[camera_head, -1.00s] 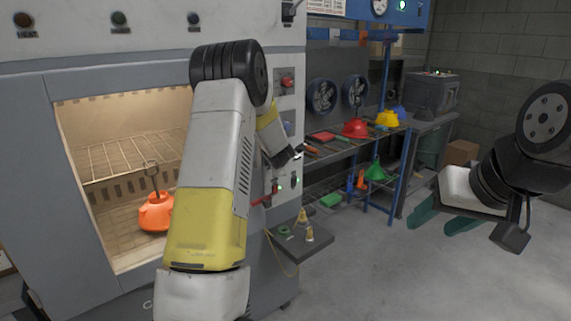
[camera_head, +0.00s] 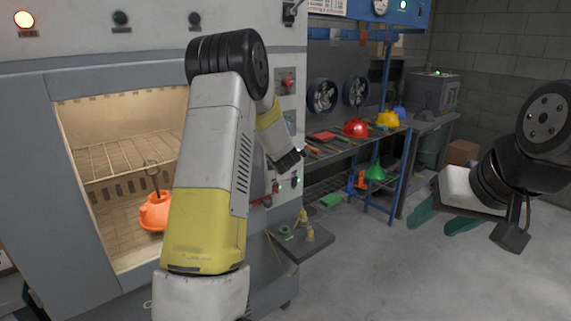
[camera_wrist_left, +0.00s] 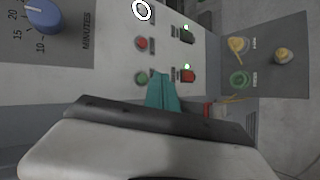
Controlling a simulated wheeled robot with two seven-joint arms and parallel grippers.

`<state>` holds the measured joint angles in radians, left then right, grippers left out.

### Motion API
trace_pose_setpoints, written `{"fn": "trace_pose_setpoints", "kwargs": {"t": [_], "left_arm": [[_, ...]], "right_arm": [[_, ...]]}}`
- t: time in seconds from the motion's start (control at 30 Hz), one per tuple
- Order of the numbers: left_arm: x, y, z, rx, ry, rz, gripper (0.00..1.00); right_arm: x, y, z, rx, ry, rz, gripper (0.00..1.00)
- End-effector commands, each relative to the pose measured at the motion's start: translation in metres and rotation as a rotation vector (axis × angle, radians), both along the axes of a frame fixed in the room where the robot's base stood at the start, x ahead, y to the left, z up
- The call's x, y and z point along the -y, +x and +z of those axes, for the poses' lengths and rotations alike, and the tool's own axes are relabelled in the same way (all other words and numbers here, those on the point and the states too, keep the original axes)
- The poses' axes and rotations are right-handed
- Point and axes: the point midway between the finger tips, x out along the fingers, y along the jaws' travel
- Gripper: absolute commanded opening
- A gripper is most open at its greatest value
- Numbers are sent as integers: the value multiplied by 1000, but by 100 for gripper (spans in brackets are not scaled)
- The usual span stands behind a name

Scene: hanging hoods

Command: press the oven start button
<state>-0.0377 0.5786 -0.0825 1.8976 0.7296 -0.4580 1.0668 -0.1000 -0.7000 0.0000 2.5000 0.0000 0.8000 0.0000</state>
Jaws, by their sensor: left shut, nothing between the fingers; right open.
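The oven (camera_head: 95,75) stands at the left with its chamber open to view and lit. Its control panel (camera_wrist_left: 120,60) fills the left part of the left wrist view, with a round green button (camera_wrist_left: 141,78), a round red button (camera_wrist_left: 142,44) and a blue minutes knob (camera_wrist_left: 43,16). My left gripper (camera_wrist_left: 162,80) is shut and empty, its teal fingertips just beside the green button; I cannot tell whether they touch the panel. In the head view my left arm hides these fingertips. My right gripper (camera_head: 440,222) is open and empty over the floor.
A small side shelf (camera_head: 302,250) juts out below the panel.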

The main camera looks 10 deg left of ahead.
Motion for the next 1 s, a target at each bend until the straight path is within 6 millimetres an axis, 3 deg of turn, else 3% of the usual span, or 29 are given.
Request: {"fn": "trace_pose_setpoints", "kwargs": {"t": [0.3, 0.9, 1.0], "left_arm": [[22, -15, 0, 0, -1, -3, 0], [23, -16, 0, -1, -1, -5, 0], [27, -18, 9, -5, 5, -33, 0]], "right_arm": [[0, 0, 0, 0, 0, 0, 51], [0, 0, 0, 0, 0, 0, 51], [0, 0, 0, 0, 0, 0, 51]]}}
